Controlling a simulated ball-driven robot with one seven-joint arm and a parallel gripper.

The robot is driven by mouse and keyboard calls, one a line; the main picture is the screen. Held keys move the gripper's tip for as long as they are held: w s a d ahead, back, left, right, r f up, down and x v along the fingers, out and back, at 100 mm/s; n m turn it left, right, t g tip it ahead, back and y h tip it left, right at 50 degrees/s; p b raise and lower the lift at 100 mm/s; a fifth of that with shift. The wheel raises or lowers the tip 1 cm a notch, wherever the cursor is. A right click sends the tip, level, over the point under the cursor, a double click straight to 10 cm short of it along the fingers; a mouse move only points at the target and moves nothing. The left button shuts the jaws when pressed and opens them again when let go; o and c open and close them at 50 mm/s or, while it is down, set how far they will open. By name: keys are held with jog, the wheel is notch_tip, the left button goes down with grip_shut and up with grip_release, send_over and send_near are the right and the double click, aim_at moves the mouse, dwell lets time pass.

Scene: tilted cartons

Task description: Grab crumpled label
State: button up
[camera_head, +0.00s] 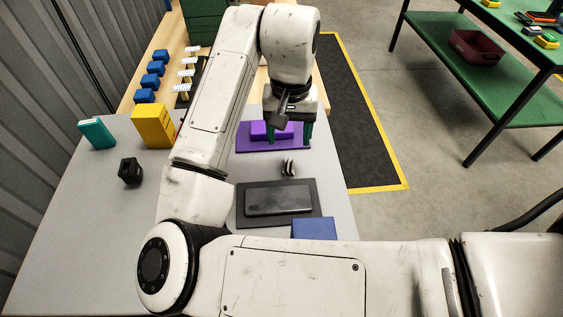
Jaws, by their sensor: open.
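A small crumpled black-and-white piece (288,166), which looks like the crumpled label, lies on the grey table between the purple mat and a dark mat. My gripper (289,135) points down over the purple mat, above and behind the crumpled piece in the picture. Its two green fingers are apart. A purple block (262,130) shows between and behind the fingers; I cannot tell whether they touch it. The crumpled piece is outside the fingers.
A dark flat case (278,200) lies on a dark mat (245,219), with a blue block (314,229) in front. The purple mat (252,147) is behind. A teal carton (97,134), yellow carton (153,126) and black cube (130,171) stand left. The front-left table is clear.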

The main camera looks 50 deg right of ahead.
aim_at(288, 164)
notch_tip(288, 164, down, 3)
jog(key=shift+f, duration=0.1)
jog(key=shift+s+a+f, duration=0.1)
jog(key=shift+f, duration=1.2)
jog(key=shift+s+a+f, duration=0.1)
jog(key=shift+f, duration=1.2)
jog(key=c, duration=1.1)
jog(key=shift+r, duration=0.1)
jog(key=shift+c, duration=0.2)
